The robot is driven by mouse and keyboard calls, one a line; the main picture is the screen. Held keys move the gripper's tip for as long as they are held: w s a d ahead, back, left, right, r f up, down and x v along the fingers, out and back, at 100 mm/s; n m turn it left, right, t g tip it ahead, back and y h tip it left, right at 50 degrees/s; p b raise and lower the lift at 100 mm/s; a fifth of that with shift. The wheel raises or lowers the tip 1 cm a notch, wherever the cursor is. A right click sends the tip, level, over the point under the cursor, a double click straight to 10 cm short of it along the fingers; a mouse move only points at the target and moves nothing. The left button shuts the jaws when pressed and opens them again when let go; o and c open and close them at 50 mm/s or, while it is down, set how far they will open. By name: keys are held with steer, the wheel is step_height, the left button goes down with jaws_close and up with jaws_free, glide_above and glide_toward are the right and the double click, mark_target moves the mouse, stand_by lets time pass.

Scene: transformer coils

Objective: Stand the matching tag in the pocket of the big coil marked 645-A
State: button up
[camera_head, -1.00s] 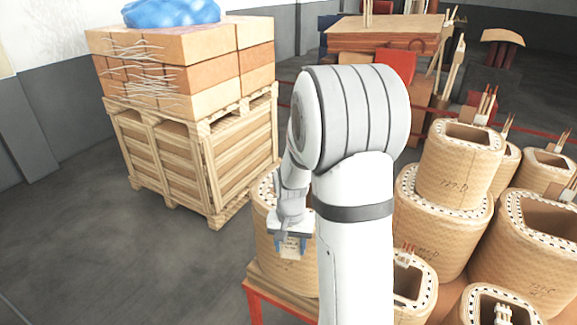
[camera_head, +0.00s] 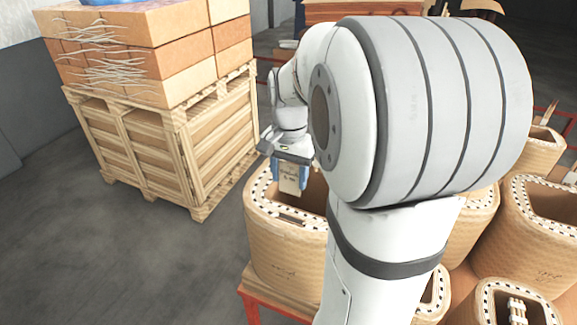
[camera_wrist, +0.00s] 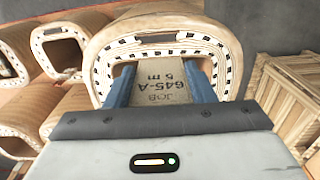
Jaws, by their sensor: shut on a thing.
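My gripper (camera_wrist: 160,90) is shut on a tan tag (camera_wrist: 160,88) printed "JOB 645-A" and a smaller line, upside down in the wrist view. In the head view the gripper holds the tag (camera_head: 289,181) upright at the rim of a big woven coil (camera_head: 282,256). The marking on the coil's side is too small to read.
More coils (camera_head: 545,240) crowd the right side, partly hidden by my arm. A wooden crate (camera_head: 160,150) stacked with cartons stands left behind the coil. The coil rests on a red-framed stand (camera_head: 262,300). Grey floor at the left is clear.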

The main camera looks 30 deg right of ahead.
mark_target(289, 187)
steer(key=shift+s+f+b, duration=0.2)
steer(key=shift+f+b, duration=0.2)
steer(key=shift+f, duration=0.15)
steer(key=shift+w+d+f+b, duration=0.1)
steer(key=shift+w+f+b, duration=0.1)
steer(key=shift+f+b, duration=0.6)
steer(key=shift+s+f, duration=0.15)
steer(key=shift+f, duration=0.5)
steer(key=shift+f+b, duration=3.3)
steer(key=shift+f, duration=0.8)
steer(key=o, duration=1)
steer(key=shift+f, duration=0.2)
steer(key=r, duration=0.8)
steer(key=shift+w+r+b, duration=0.2)
steer(key=shift+r+b, duration=0.05)
steer(key=shift+b, duration=0.1)
